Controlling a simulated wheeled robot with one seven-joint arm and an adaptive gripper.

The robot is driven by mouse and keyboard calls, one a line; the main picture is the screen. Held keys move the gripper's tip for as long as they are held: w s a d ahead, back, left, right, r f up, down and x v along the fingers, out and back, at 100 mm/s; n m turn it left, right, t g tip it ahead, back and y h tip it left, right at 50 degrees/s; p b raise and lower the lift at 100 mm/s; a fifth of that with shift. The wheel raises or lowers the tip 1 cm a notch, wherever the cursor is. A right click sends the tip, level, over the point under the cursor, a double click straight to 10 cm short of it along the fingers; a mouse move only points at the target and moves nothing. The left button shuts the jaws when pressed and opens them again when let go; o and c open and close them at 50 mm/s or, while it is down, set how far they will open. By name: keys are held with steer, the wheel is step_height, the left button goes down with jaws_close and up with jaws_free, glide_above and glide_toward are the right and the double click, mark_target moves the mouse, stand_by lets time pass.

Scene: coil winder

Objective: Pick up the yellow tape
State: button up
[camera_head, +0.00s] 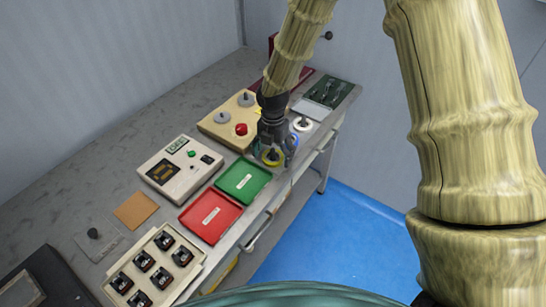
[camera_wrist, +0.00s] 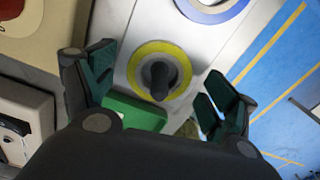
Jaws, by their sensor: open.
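The yellow tape (camera_head: 271,160) is a ring around a dark peg near the front edge of the bench, just beyond the green tray. In the wrist view the yellow tape (camera_wrist: 137,76) lies flat around the black peg (camera_wrist: 160,78), between my fingers. My gripper (camera_head: 273,150) is over the tape, pointing down, and hides part of it. In the wrist view my gripper (camera_wrist: 160,92) has its two fingers spread wide, one on each side of the ring, with nothing held.
A blue ring (camera_wrist: 212,8) sits close beside the tape, and a white roll (camera_head: 302,124) is farther back. A green tray (camera_head: 243,180) and a red tray (camera_head: 211,215) lie nearer. A wooden board (camera_head: 222,134) with a red button stands left of my gripper.

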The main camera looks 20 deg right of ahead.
steer(key=shift+c, duration=0.2)
steer(key=c, duration=1.1)
steer(key=shift+o, duration=0.2)
